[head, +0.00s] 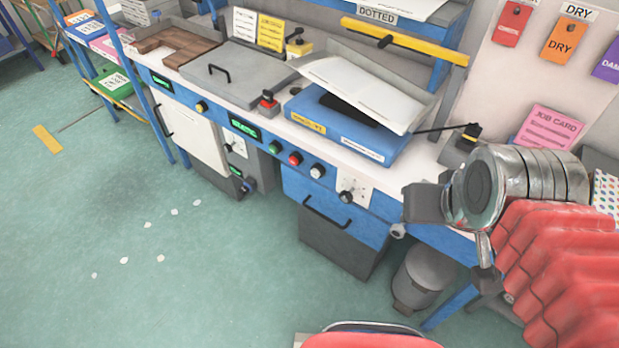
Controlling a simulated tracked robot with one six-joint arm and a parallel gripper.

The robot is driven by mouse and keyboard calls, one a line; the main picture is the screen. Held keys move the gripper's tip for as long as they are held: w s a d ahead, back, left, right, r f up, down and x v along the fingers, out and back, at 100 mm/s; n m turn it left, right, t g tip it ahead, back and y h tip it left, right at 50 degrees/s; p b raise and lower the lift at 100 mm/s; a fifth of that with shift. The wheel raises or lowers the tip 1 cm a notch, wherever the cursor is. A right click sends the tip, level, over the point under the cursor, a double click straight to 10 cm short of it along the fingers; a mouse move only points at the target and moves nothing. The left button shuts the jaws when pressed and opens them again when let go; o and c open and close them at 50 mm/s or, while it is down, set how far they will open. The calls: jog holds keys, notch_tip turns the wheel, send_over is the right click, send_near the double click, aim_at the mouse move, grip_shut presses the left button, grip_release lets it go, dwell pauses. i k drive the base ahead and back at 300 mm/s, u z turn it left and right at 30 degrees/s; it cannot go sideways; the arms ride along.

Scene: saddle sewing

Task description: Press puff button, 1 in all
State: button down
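No button has a readable "puff" label, so I cannot tell which one is the puff button. On the blue front panel of the bench are a green button (274,148), a red button (295,158) and a white button (317,170) in a row. A small yellow button (201,106) sits further left on the panel. My arm, with a metal wrist and a red sleeve, is at the right, apart from these buttons. A dark grey block shows beside the wrist. I cannot make out gripper fingers or anything held.
A grey bin (425,278) is under the bench at right. The green floor (140,210) at left is mostly clear.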

aim_at(315, 173)
jog(key=u, duration=0.35)
jog(key=k, duration=0.5)
jog(key=u, duration=1)
jog(key=k, duration=0.85)
jog(key=u, duration=0.8)
jog(key=i, duration=1.7)
jog(key=z, duration=0.95)
jog(key=i, duration=0.65)
jog(key=z, duration=0.5)
